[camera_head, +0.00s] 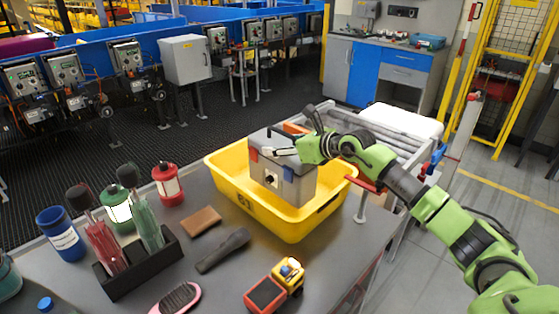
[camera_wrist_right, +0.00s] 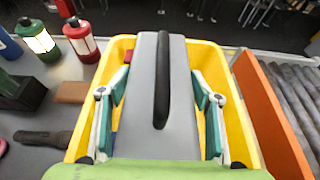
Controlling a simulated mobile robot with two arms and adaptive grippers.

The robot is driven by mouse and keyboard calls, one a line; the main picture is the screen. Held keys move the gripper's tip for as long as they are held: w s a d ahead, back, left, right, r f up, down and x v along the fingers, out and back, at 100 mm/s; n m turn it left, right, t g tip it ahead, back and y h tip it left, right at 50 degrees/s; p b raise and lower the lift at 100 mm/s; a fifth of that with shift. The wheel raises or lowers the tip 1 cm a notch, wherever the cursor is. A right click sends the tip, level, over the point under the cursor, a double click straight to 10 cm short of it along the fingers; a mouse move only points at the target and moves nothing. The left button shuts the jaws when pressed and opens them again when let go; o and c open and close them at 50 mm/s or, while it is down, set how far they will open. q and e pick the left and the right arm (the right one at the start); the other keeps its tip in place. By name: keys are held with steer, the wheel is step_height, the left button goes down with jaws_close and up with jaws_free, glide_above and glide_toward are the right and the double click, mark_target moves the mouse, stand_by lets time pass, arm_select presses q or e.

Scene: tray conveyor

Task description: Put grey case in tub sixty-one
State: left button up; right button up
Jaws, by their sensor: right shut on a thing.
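The grey case (camera_head: 297,187) has a black handle strip on top, which shows in the right wrist view (camera_wrist_right: 162,80). It is upright, with its lower part inside the yellow tub (camera_head: 225,183) marked 61. The front wall hides the bottom of the case, so I cannot tell if it touches the tub floor. My right gripper (camera_head: 288,144) is shut on the case from above, with one finger along each side. In the wrist view the tub rim (camera_wrist_right: 214,54) surrounds the case. My left gripper is not in view.
A roller conveyor (camera_head: 384,144) stands right behind the tub. On the grey table are a brown block (camera_head: 201,221), a dark brush-like item (camera_head: 222,250), a toy truck (camera_head: 275,285), a pink brush (camera_head: 176,299), lanterns (camera_head: 168,184), a blue jar (camera_head: 62,234) and a black bottle holder (camera_head: 140,272).

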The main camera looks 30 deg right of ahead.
steer(key=shift+w+f, duration=0.1)
steer(key=shift+f, duration=0.05)
step_height(320, 180, down, 4)
steer(key=o, duration=1.8)
steer(key=shift+f, duration=0.25)
steer(key=shift+c, duration=0.2)
steer(key=o, duration=0.3)
arm_select(q)
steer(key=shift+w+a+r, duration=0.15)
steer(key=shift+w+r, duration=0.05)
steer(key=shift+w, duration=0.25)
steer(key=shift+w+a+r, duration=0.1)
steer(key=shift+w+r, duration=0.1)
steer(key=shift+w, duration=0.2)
steer(key=shift+p, duration=0.3)
arm_select(e)
steer(key=shift+r, duration=0.15)
